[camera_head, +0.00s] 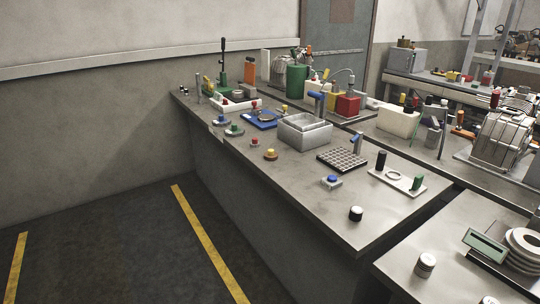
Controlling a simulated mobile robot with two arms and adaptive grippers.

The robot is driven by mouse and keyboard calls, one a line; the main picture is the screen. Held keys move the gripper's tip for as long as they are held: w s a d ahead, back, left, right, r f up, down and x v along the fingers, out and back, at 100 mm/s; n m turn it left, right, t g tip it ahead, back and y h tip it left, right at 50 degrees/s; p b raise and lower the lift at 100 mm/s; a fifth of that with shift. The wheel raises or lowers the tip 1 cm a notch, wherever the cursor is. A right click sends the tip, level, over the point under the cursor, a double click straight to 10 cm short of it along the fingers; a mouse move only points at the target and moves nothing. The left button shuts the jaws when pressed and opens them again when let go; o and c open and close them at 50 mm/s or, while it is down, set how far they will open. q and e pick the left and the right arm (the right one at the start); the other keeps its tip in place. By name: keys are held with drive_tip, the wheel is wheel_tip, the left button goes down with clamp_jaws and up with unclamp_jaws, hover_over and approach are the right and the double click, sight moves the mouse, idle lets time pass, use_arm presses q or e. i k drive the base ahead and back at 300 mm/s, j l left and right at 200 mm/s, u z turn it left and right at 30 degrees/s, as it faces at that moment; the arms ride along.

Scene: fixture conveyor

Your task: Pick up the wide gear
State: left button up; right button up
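No part is clearly recognisable as the wide gear at this size. Two low round grey pieces, one with a blue top (222,121) and one with a green top (234,131), sit near the workbench's left edge. A flat ring (394,175) lies on a pale plate between a black and a green peg. A stack of pale rings (524,246) stands on the nearer table at the far right. I cannot tell whether any of these is the wide gear. Neither of my grippers is in view.
The long grey workbench (320,215) holds a metal bin (304,136), a dark grid tray (342,159), a blue-topped block (332,182) and a black-and-white knob (356,214). Its near end is mostly clear. Open floor with yellow lines (208,244) lies left of it.

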sight(271, 154)
drive_tip(key=i, duration=0.2)
drive_tip(key=i+j+z, duration=0.1)
drive_tip(key=i+z, duration=0.3)
drive_tip(key=i+j+z, duration=0.25)
drive_tip(key=i+z, duration=0.15)
